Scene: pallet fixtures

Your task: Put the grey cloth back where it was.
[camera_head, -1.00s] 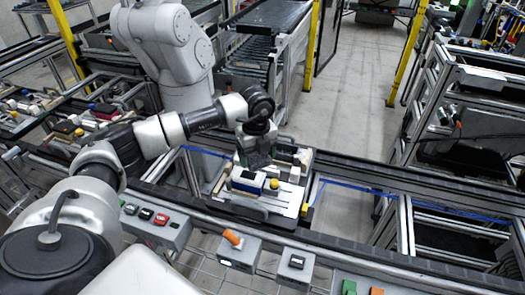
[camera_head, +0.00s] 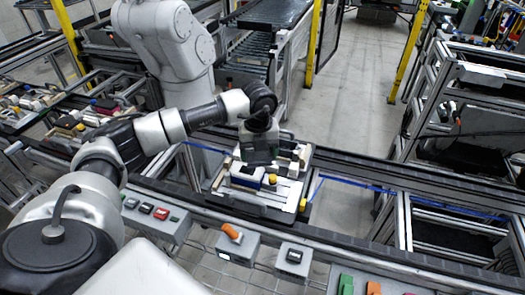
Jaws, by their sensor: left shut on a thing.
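My left gripper (camera_head: 261,152) points down over the back part of a pallet fixture (camera_head: 252,195) on the conveyor. It is shut on a dark grey piece that looks like the grey cloth (camera_head: 260,157), small and partly hidden by the gripper. I cannot tell whether the cloth touches the fixture. The fixture carries a white and dark blue block (camera_head: 246,176), a yellow knob (camera_head: 272,179) and several pale blocks. My right gripper is not in view.
Control boxes with an orange-handled switch (camera_head: 231,233) and buttons stand along the near rail. More loaded fixtures (camera_head: 70,120) sit on the conveyor at left. A white robot arm (camera_head: 165,45) stands behind. The conveyor right of the fixture is empty.

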